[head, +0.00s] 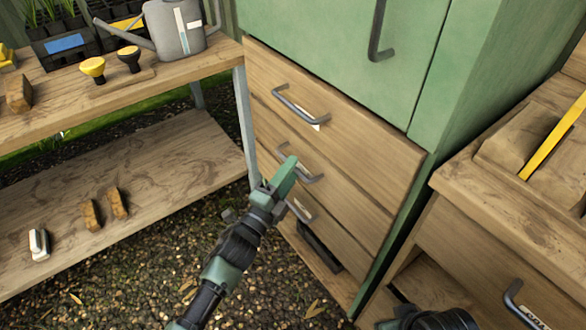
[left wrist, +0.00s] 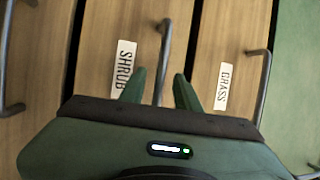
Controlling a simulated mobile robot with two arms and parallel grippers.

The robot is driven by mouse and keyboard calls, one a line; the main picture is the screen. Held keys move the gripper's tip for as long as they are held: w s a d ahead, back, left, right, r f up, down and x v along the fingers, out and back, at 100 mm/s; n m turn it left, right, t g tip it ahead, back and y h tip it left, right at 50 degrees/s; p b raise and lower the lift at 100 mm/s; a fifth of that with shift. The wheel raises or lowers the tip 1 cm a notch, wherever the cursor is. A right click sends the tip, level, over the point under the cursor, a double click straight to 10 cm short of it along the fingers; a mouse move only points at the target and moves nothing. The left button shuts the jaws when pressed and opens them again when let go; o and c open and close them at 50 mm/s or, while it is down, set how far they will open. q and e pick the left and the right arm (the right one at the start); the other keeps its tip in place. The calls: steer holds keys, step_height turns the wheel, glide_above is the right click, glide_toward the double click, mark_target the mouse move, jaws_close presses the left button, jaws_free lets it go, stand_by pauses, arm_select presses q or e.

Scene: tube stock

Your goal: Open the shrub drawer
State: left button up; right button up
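The shrub drawer (head: 345,185) is the middle of the wooden drawers under the green cabinet, and looks shut. Its white SHRUB label (left wrist: 124,68) shows in the left wrist view, beside its grey bar handle (left wrist: 162,60). In the head view the handle (head: 312,178) is partly hidden by my left gripper (head: 284,172). In the left wrist view the fingers of this gripper (left wrist: 159,90) are apart, one on each side of the handle, with gaps visible. Whether they touch it cannot be told.
The grass drawer (head: 350,125) is above, with its GRASS label (left wrist: 223,86). Another drawer (head: 335,220) is below. A wooden bench (head: 170,95) with a watering can (head: 178,30) stands left. A wooden unit (head: 480,215) stands close on the right.

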arm_select(q)
steer(key=shift+w+d+r, duration=0.1)
steer(key=shift+w+d, duration=0.25)
steer(key=shift+w, duration=0.25)
jaws_close()
stand_by(1.1)
